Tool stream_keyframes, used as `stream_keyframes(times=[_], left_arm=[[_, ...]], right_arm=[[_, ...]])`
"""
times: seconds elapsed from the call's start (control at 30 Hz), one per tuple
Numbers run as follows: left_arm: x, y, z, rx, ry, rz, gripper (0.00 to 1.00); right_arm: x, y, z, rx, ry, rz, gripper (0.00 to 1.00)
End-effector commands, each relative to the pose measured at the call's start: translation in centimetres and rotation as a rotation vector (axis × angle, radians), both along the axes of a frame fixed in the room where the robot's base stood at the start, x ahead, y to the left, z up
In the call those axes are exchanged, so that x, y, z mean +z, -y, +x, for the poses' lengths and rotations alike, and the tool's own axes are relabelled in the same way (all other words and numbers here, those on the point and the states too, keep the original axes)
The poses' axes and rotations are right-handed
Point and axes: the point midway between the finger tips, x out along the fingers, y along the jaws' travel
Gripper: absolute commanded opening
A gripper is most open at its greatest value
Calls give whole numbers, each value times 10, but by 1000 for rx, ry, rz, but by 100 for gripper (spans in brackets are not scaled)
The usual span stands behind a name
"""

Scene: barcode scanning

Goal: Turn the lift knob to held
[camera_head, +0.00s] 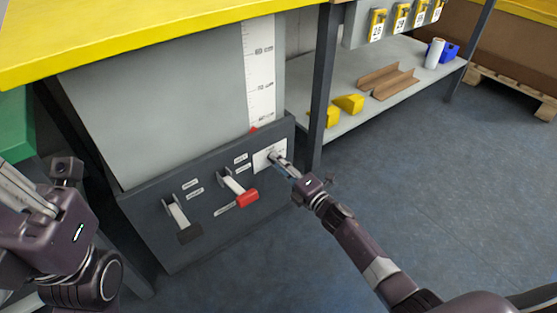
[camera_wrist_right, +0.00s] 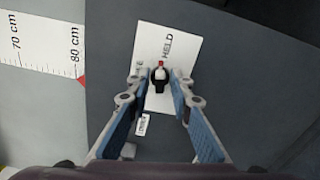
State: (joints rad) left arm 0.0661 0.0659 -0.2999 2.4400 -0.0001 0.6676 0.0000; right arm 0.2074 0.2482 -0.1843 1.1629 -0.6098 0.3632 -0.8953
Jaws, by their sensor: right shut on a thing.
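The lift knob (camera_wrist_right: 159,88) is small and dark with a pale, red-tipped pointer. It sits on a white label plate (camera_wrist_right: 185,45) on the dark panel. In the right wrist view the pointer's red tip points up, close beside the word HELD. My right gripper (camera_wrist_right: 158,78) has its fingers on either side of the knob and is shut on it; it also shows at the plate in the head view (camera_head: 278,161), where it hides most of the knob. My left gripper (camera_head: 28,190) is at the left edge, away from the panel, its fingers partly cut off.
On the same panel are a lever with a dark handle (camera_head: 189,232) and one with a red handle (camera_head: 247,198). A centimetre scale (camera_head: 261,70) with a red marker stands above. A dark post (camera_head: 322,90) and a shelf (camera_head: 345,70) are close right of the panel.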

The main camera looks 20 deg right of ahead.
Motion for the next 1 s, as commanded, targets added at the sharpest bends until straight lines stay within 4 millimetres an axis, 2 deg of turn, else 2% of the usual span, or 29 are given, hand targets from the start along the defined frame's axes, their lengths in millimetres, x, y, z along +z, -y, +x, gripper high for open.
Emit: stream_keyframes(times=[0.4,0.93,0.97,1.0], left_arm=[[-7,0,7,-2,-42,-3,0],[-9,-2,6,-3,-49,-7,0],[-9,-2,6,-3,-49,-7,0],[-9,-2,5,-3,-48,-7,0]], right_arm=[[0,0,0,-1,-63,170,0],[-1,0,0,-1,-70,191,0],[-1,0,0,-1,-70,191,21],[-1,0,0,-1,-70,191,25]])
